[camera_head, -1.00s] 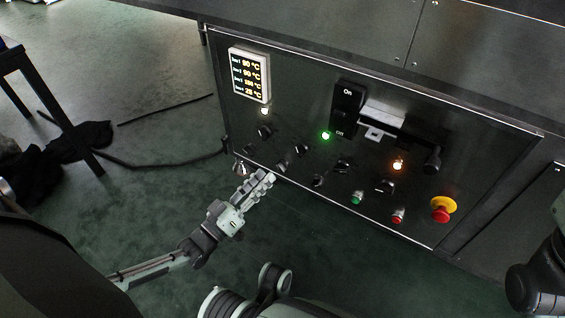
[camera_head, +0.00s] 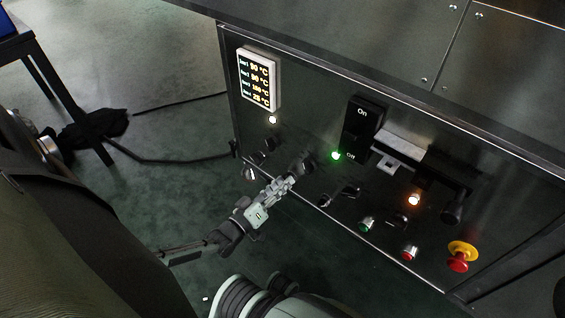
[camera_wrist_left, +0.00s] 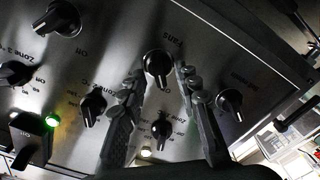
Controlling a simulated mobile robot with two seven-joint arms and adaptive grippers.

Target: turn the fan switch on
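The fan switch is a black rotary knob labelled "Fans" (camera_wrist_left: 157,65) on the dark control panel (camera_head: 300,112). In the left wrist view its white mark points down in the picture. My left gripper (camera_head: 287,182) is at the lower left of the panel and hides this knob in the head view. In the left wrist view the gripper (camera_wrist_left: 160,80) is open, one finger on each side of the knob. I cannot tell whether the fingers touch it. My right gripper is not in view.
A lit temperature display (camera_head: 257,80), an On/Off lever (camera_head: 363,122), a green light (camera_head: 336,155) and a red emergency button (camera_head: 458,262) are on the panel. The floor at left has cables.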

